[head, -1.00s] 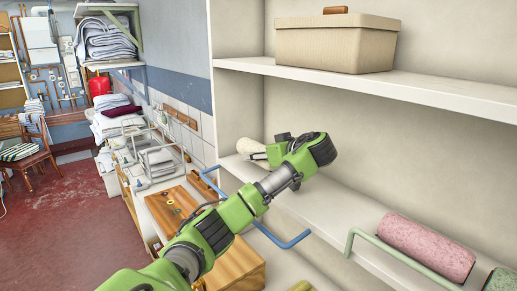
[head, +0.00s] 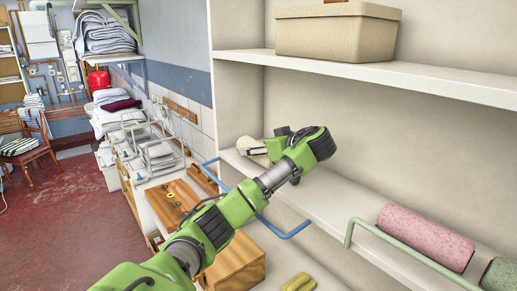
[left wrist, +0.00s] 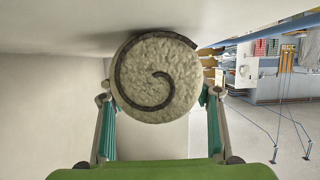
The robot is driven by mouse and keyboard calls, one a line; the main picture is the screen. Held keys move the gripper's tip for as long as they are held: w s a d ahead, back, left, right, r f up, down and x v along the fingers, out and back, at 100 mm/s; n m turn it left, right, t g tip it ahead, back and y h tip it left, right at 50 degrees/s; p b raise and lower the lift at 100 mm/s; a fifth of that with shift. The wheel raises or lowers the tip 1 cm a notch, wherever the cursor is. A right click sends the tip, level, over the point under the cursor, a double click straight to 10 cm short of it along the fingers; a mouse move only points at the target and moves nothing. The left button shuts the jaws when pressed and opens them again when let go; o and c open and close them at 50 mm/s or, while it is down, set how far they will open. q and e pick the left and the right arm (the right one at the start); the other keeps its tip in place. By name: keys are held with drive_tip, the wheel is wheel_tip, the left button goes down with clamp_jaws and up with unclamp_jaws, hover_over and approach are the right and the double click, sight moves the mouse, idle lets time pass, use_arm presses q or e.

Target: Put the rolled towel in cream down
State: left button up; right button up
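The cream rolled towel (head: 247,144) lies low at the left end of the middle shelf (head: 330,190), partly hidden by my left gripper (head: 257,150). In the left wrist view, its round end (left wrist: 157,78) with a dark spiral faces the camera. My left gripper's fingertips (left wrist: 156,95) are spread wide, one at each side of the towel, very close to its edges. I cannot tell whether they press on it. My right gripper is not in view.
A pink roll (head: 425,237) and a green roll (head: 500,275) lie farther right on the shelf. A beige box (head: 338,33) stands on the upper shelf. The middle stretch of shelf is free.

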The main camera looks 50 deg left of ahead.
use_arm(q)
drive_tip(key=shift+d+f, duration=0.15)
drive_tip(key=shift+f, duration=0.6)
drive_tip(key=shift+r, duration=0.2)
drive_tip(key=p+v, duration=0.1)
drive_tip(key=v, duration=0.1)
drive_tip(key=r+p+v, duration=0.1)
drive_tip(key=p+v, duration=0.1)
drive_tip(key=v, duration=0.1)
drive_tip(key=p+v, duration=0.1)
drive_tip(key=v, duration=0.1)
drive_tip(key=shift+w+r+p, duration=0.1)
drive_tip(key=shift+r+p, duration=0.2)
drive_tip(key=shift+p, duration=0.1)
drive_tip(key=shift+v, duration=2.3)
